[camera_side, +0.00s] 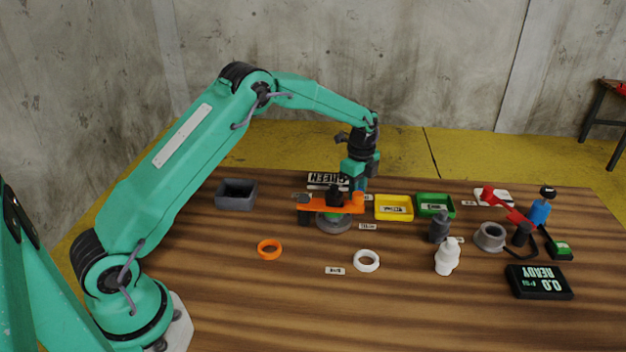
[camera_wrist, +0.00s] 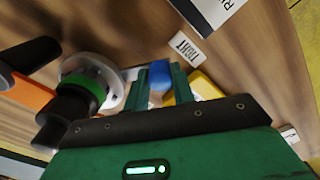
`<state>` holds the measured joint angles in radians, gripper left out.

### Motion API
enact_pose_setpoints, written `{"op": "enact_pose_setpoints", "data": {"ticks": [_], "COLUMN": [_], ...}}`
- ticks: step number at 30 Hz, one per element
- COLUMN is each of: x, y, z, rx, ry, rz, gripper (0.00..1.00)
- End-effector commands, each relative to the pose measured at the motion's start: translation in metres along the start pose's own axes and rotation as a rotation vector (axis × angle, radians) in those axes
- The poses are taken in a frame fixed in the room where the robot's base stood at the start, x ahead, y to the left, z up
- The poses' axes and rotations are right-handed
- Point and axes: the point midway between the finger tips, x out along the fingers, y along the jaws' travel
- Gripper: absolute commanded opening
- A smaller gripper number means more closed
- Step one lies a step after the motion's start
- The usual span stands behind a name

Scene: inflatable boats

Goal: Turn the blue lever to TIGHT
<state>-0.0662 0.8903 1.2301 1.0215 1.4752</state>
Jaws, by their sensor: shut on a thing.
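In the wrist view, the blue lever (camera_wrist: 157,71) shows as a blue grip between my two green fingers, and my gripper (camera_wrist: 159,84) is shut on it. It lies beside a round grey fitting with a green ring (camera_wrist: 84,89). A white label reading TIGHT (camera_wrist: 187,46) lies just beyond the fingertips, close to the blue grip. In the side view, my gripper (camera_side: 357,186) points down right behind the orange arm of the fitting; the blue lever cannot be made out there.
An orange arm with black knobs (camera_side: 334,205) sits on the fitting. Yellow (camera_side: 394,214) and green (camera_side: 435,211) bins stand just right of it. A grey bin (camera_side: 236,202) is left.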

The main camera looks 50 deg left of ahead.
Motion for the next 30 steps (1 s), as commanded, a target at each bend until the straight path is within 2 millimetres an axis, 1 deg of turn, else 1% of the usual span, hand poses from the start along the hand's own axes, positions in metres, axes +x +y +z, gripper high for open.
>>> {"op": "enact_pose_setpoints", "data": {"ticks": [1,6,7,9,10,18,22,26,30], "x": [-0.003,-0.003,-0.003,-0.002,-0.002,-0.001,-0.004,-0.012,-0.028], "y": [0.000,0.000,0.000,0.000,0.000,0.000,0.000,0.000,0.000], "z": [-0.003,-0.004,-0.004,-0.004,-0.003,-0.002,-0.002,-0.002,-0.002], "rx": [0.008,0.009,0.009,0.008,0.008,0.004,0.003,0.003,0.004], "ry": [0.000,0.000,0.000,0.000,0.000,0.000,0.000,0.000,0.000], "rz": [-0.002,-0.003,-0.003,-0.002,-0.002,-0.001,-0.002,-0.002,-0.004], "gripper": [0.00,0.00,0.29,0.42,0.47,0.47,0.47,0.47,0.47]}}
